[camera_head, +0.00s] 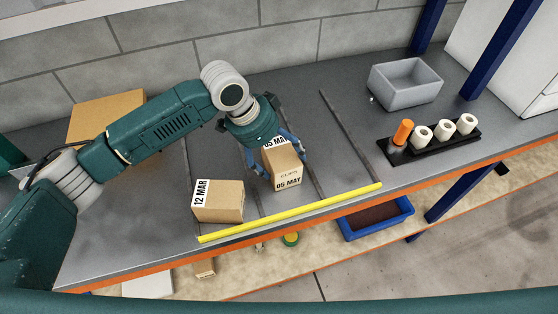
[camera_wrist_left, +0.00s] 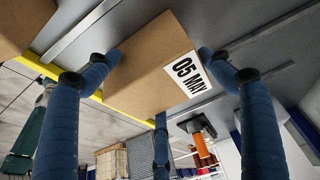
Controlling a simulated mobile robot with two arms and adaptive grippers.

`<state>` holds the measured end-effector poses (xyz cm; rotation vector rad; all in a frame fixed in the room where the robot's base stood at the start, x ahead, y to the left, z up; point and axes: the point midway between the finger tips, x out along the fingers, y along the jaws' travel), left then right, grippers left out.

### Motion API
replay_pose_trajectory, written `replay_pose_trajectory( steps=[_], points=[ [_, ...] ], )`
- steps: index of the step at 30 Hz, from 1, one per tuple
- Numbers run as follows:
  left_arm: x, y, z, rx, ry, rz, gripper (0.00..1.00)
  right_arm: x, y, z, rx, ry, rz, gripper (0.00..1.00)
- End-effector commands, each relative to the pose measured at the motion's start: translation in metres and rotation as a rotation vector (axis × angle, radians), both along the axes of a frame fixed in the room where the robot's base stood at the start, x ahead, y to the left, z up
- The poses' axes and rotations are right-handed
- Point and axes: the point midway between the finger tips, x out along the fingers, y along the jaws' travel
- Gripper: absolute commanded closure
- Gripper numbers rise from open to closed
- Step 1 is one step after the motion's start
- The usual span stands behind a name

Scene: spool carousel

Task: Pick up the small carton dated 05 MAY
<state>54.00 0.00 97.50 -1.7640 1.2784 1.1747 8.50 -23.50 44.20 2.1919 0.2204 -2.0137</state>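The small carton dated 05 MAY (camera_head: 286,172) is a brown box with a white date label on top and dark print on its front face. It is behind the yellow bar, between two dark dividers; I cannot tell if its base touches the table. In the left wrist view the carton (camera_wrist_left: 150,65) fills the space between my blue fingers. My left gripper (camera_head: 283,162) is over it, fingertips against two opposite sides, and looks shut on it. It also shows in the left wrist view (camera_wrist_left: 160,58). My right gripper is not in view.
Another carton, dated 12 MAR (camera_head: 218,204), stands to the left. The yellow bar (camera_head: 290,213) runs along the table's front. A grey bin (camera_head: 405,83) and a black rack (camera_head: 437,145) with an orange and several white spools stand right. A larger box (camera_head: 105,112) is behind my arm.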

Motion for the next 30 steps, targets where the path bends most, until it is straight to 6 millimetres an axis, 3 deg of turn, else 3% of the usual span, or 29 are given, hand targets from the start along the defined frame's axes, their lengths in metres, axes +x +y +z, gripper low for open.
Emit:
replay_pose_trajectory(
  steps=[2,11,17,23,30],
  points=[
    [-0.001,0.0,-0.001,0.0,0.003,-0.001,0.63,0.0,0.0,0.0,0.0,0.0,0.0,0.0],
    [-0.001,-0.001,0.002,-0.002,0.001,-0.002,0.63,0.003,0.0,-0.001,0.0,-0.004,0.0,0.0],
    [0.001,-0.002,0.02,-0.005,-0.002,-0.002,0.63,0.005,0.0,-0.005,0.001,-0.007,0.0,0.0],
    [0.001,-0.002,0.061,-0.004,-0.006,-0.003,0.63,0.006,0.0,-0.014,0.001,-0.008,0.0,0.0],
    [0.001,-0.002,0.131,-0.004,-0.006,-0.002,0.63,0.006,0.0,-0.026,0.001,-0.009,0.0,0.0]
  ],
)
